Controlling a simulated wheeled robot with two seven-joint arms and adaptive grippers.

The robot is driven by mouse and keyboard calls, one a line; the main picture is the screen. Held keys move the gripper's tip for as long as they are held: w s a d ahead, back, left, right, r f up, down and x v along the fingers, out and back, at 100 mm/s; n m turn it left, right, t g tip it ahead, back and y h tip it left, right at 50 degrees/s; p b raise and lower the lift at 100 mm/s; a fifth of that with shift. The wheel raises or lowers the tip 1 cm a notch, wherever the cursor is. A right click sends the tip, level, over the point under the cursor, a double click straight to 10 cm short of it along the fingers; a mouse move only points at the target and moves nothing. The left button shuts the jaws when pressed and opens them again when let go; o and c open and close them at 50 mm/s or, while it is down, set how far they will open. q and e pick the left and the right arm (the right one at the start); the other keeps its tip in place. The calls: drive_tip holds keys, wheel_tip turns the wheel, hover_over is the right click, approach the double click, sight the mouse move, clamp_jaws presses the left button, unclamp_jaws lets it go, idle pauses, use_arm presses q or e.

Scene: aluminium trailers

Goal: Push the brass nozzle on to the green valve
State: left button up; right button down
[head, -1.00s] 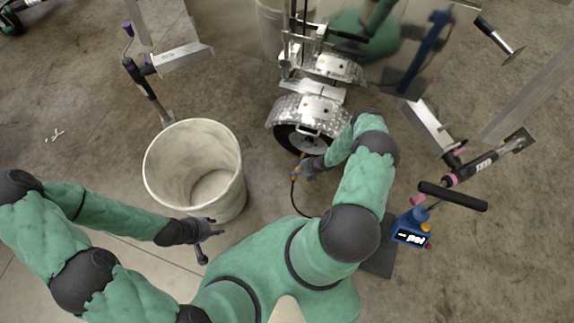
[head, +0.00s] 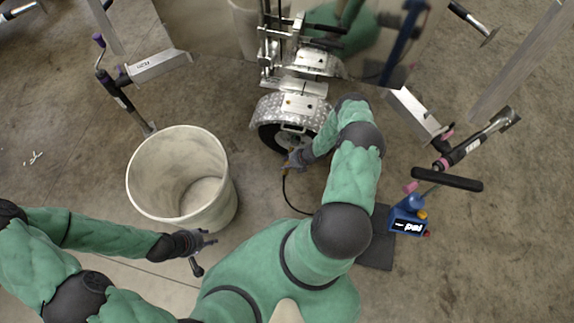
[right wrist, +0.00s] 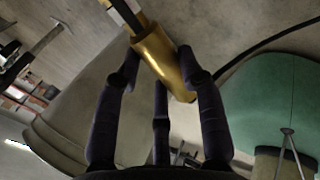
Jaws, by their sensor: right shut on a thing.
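The brass nozzle (right wrist: 163,62) is between the dark fingers of my right gripper (right wrist: 160,92), which is shut on it. In the head view, my right gripper (head: 294,161) is beside the lower edge of the trailer wheel (head: 272,137), and a little brass (head: 285,173) shows below it. A dark hose (head: 287,197) runs down from there. I cannot make out the green valve in either view; I cannot tell whether the nozzle touches it. My left gripper (head: 203,242) is at the lower right of the white bin, its finger opening unclear.
The white bin (head: 150,193) stands left of the wheel. The blue pump (head: 406,216) with a black handle (head: 448,179) stands at right. The trailer's silver fender (head: 262,108) is above the wheel. Jack stands are at left (head: 117,92) and right (head: 468,148). Floor between bin and wheel is clear.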

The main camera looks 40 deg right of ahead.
use_arm(q)
drive_tip(key=shift+f+b, duration=0.6)
drive_tip(key=shift+f, duration=0.25)
use_arm(e)
drive_tip(key=shift+w+d, duration=0.95)
drive_tip(key=shift+d, duration=0.25)
drive_tip(key=shift+w+d, duration=1)
drive_tip(key=shift+d, duration=0.25)
idle(0.5)
drive_tip(key=c, duration=0.7)
unclamp_jaws()
drive_tip(key=shift+r, duration=0.1)
